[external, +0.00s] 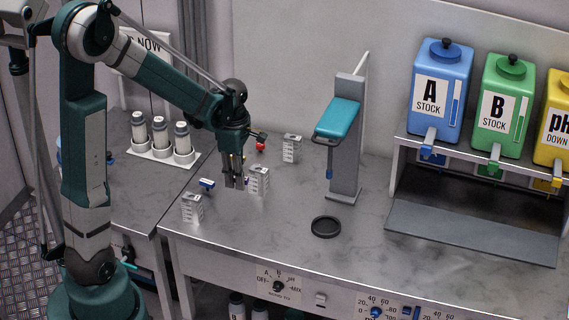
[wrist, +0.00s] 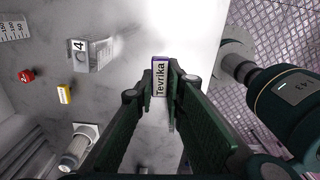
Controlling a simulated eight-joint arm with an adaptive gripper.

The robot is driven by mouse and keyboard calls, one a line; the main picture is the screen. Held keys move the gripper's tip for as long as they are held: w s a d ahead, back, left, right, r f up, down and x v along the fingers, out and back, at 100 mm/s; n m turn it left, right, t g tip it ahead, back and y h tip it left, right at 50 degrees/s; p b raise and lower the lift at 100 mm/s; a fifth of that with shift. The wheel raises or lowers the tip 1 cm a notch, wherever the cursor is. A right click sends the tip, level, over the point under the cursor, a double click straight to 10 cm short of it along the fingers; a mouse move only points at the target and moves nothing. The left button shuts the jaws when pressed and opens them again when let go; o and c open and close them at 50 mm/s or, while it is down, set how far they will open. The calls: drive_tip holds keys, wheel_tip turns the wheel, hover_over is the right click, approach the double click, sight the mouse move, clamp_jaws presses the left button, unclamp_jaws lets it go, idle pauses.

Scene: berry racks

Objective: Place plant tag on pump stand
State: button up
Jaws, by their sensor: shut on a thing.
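A small tag with a purple edge and a white label reading "Tevrika" (wrist: 159,79) is held upright between my fingertips in the wrist view. My gripper (external: 235,183) is shut on it, above the left part of the grey counter in the external view. There the tag is mostly hidden by the fingers. A small white block (external: 259,181) stands just right of the fingers. Similar white blocks stand at front left (external: 192,208) and farther back (external: 291,148). In the wrist view one block carries a "4" (wrist: 95,55). I cannot tell which thing is the pump stand.
A blue piece (external: 207,184) and a red piece (external: 260,146) lie near the gripper. A grey upright with a teal arm (external: 345,140) and a black round dish (external: 326,227) are to the right. A white rack of bottles (external: 161,150) is behind left. The front middle counter is clear.

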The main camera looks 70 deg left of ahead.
drive_tip(key=shift+r, duration=1.3)
drive_tip(key=w+a+r, duration=0.2)
drive_tip(key=a, duration=3.6)
drive_tip(key=s+a+f, duration=0.1)
drive_tip(key=s+a, duration=0.5)
drive_tip(key=a, duration=0.7)
drive_tip(key=s+a+f, duration=0.1)
drive_tip(key=s+a, duration=0.6)
drive_tip(key=a, duration=0.5)
wheel_tip(320, 180, down, 11)
drive_tip(key=shift+s+a+m, duration=0.15)
drive_tip(key=shift+a+m, duration=0.2)
drive_tip(key=shift+m, duration=0.05)
drive_tip(key=shift+f, duration=3.1)
